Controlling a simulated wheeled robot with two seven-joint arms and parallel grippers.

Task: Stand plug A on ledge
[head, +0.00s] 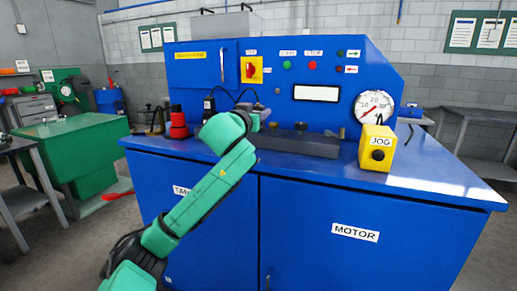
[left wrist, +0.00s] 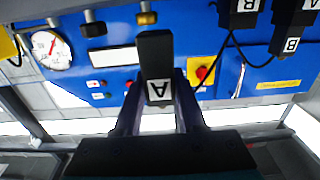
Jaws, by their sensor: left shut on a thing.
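Plug A (left wrist: 155,52) is a black block with a white label marked A, in the middle of the left wrist view. My left gripper (left wrist: 158,88) is shut on it, one finger on each side. In the head view my left gripper (head: 262,114) is above the bench, in front of the blue panel; plug A cannot be made out there. A long dark grey block (head: 300,143), which may be the ledge, lies on the bench top to the right of the gripper. I cannot tell if plug A touches anything. My right gripper is not in view.
A red fitting (head: 178,125) stands at left. A yellow JOG box (head: 377,148) and a gauge (head: 374,107) are at right. The bench's right end (head: 440,175) is clear.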

